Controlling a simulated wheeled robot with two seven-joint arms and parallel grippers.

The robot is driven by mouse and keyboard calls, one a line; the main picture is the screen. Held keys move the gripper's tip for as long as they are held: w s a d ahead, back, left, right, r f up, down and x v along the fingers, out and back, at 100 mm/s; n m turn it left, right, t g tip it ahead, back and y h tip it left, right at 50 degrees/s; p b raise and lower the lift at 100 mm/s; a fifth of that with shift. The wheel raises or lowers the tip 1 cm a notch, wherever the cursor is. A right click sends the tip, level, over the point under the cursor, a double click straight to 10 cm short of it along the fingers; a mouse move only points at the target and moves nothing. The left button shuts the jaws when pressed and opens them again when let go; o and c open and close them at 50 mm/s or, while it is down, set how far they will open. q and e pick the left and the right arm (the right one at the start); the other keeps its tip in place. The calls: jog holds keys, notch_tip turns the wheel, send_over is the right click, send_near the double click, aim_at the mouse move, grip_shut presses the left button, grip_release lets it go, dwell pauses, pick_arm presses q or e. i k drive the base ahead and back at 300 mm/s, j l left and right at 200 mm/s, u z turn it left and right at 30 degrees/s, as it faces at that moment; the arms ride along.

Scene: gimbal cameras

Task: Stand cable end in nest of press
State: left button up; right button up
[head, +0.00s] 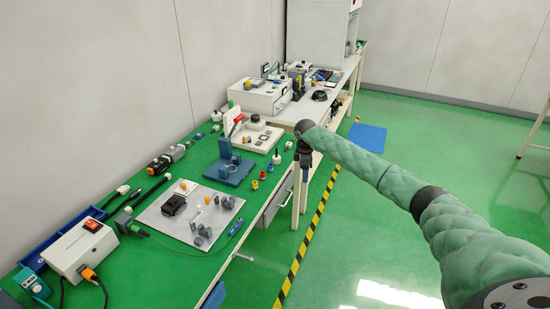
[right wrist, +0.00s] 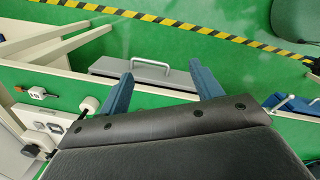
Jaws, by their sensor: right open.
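A thin green cable (head: 190,250) runs from a dark connector across the bench front, past a grey plate (head: 165,222); I cannot tell which part is the cable end. My right gripper (head: 305,172) hangs beyond the bench's right edge, pointing down. In the right wrist view the gripper (right wrist: 161,70) is open and empty, above the floor and a drawer front. My left gripper is not in view.
Small coloured parts (head: 262,178) lie near the bench edge. A white power box (head: 84,248) stands at the near left. A drawer handle (right wrist: 133,66) sits below my right fingers. A blue-grey piece (head: 214,296) at the bottom edge is unclear. The floor right of the bench is open.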

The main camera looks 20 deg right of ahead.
aim_at(230, 170)
jog(key=i, duration=0.9)
